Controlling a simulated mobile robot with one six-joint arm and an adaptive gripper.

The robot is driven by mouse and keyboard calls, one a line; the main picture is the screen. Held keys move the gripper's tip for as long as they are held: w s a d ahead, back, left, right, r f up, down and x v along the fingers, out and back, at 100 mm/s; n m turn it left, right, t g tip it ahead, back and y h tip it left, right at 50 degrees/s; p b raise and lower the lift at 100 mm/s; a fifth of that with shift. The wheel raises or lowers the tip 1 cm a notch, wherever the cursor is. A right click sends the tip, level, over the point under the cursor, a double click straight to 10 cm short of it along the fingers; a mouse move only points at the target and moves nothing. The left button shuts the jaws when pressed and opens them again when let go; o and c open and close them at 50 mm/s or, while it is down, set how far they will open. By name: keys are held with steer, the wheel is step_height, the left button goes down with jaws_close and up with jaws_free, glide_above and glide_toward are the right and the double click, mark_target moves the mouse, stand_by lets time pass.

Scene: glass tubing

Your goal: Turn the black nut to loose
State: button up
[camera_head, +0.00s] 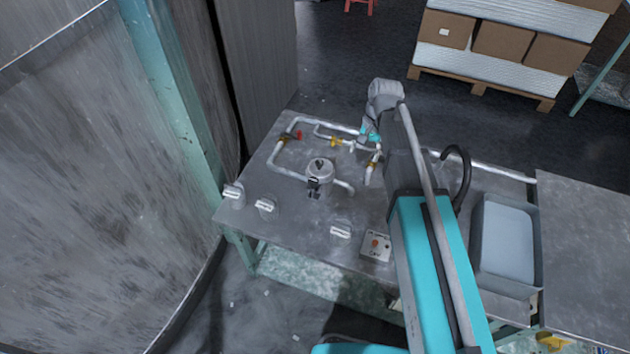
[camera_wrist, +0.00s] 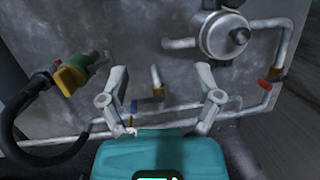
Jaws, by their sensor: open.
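My gripper (camera_wrist: 161,72) is open in the wrist view, its two fingers wide apart with nothing held between them. A short upright pipe (camera_wrist: 155,74) with a small blue and brass fitting shows in the gap, beyond the fingers. I cannot tell for certain which piece is the black nut.
Metal pipes run across the grey table (camera_head: 290,225). A red handle (camera_wrist: 263,84) is at the right, and a yellow valve (camera_wrist: 70,76) with a black hose (camera_wrist: 18,118) is at the left. A control box (camera_head: 376,246) is at the front edge; a grey tub (camera_head: 508,240) stands right.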

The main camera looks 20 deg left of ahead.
steer(key=g, duration=0.2)
glide_toward(314, 180)
steer(key=v, duration=0.4)
steer(key=shift+s+r+m+b, duration=0.1)
steer(key=shift+s+m+b, duration=0.15)
steer(key=shift+m+b, duration=0.2)
steer(key=b+x, duration=0.8)
steer(key=x, duration=0.1)
steer(key=b+x, duration=0.4)
steer(key=shift+w+f+b, duration=0.2)
steer(key=shift+f+b, duration=0.15)
steer(key=shift+f, duration=0.1)
jaws_close()
